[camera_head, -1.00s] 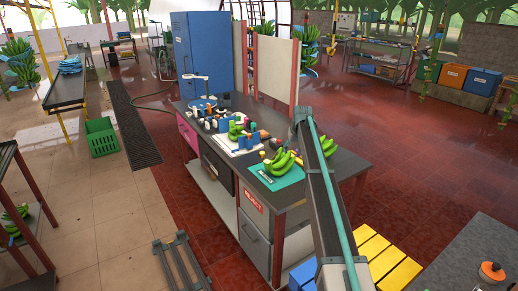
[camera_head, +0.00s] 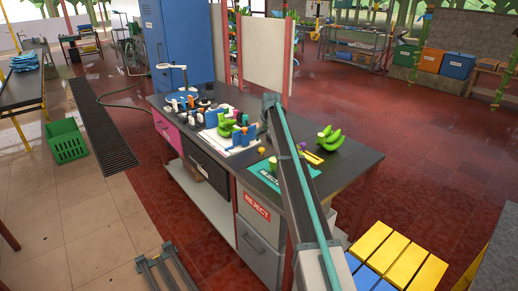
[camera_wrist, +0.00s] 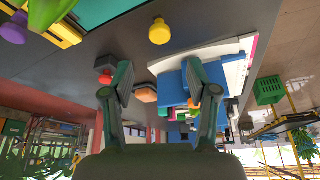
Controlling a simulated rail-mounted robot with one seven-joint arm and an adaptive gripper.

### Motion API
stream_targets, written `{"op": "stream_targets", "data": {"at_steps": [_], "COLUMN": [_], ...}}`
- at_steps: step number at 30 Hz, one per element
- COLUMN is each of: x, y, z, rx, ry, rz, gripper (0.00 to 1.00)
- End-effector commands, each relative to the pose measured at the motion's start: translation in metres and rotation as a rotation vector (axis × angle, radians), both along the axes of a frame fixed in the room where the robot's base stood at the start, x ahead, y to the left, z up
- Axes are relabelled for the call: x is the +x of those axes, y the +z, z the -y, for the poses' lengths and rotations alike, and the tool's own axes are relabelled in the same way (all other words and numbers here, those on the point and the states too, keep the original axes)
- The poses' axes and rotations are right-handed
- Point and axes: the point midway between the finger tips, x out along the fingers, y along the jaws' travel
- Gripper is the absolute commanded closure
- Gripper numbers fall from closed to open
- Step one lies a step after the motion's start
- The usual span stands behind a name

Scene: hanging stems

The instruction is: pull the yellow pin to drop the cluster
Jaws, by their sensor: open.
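A cluster of green bananas (camera_head: 330,138) lies at the right of the bench, and another (camera_head: 232,129) is on the white board. I cannot tell which cluster goes with the pin. My gripper (camera_wrist: 159,66) is open, with nothing seen between its fingers.
Blue blocks (camera_wrist: 172,86) and other small items crowd the board beyond my fingers. A white panel (camera_head: 263,50) stands behind the bench, with a blue cabinet (camera_head: 180,40) at its left. A yellow slatted top (camera_head: 400,255) is at front right.

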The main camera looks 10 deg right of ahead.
Motion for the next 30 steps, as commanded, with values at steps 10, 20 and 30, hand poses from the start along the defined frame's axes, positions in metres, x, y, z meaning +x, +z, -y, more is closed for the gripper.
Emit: {"op": "stream_targets", "data": {"at_steps": [10, 20, 30], "x": [0.023, 0.036, 0.036], "y": [-0.051, -0.085, -0.089], "z": [-0.004, -0.006, -0.006], "rx": [0.0, 0.0, 0.0], "ry": [0.0, 0.0, 0.0], "rz": [-0.003, 0.0, 0.0], "gripper": [0.42, 0.42, 0.42]}}
